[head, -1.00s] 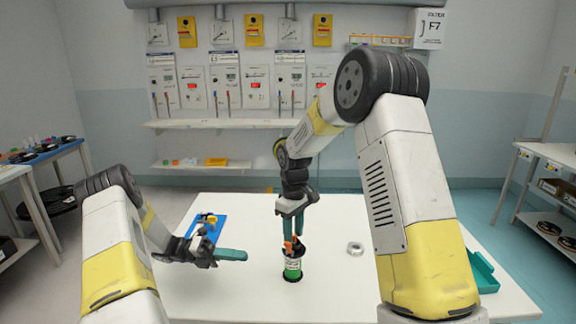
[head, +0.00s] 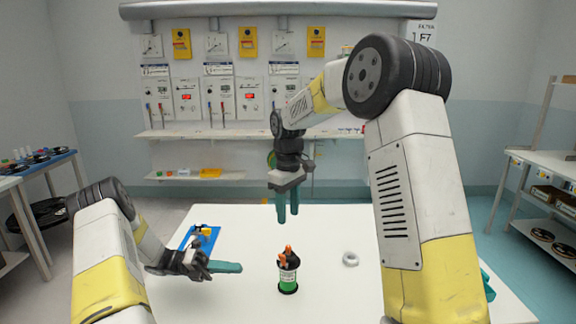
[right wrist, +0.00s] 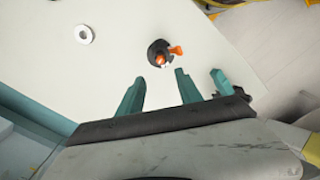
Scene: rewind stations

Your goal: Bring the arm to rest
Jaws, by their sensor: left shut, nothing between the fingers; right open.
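My right gripper (head: 287,207) is open and empty, its two teal fingers pointing down above the white table (head: 330,290). Its fingers also show in the right wrist view (right wrist: 157,92).
A pale ring (head: 350,259) lies right of the can. A blue tray (head: 200,237) with a yellow item lies at the back left of the table. A teal bin (head: 487,286) is partly hidden behind my right arm. Shelves stand along the back wall.

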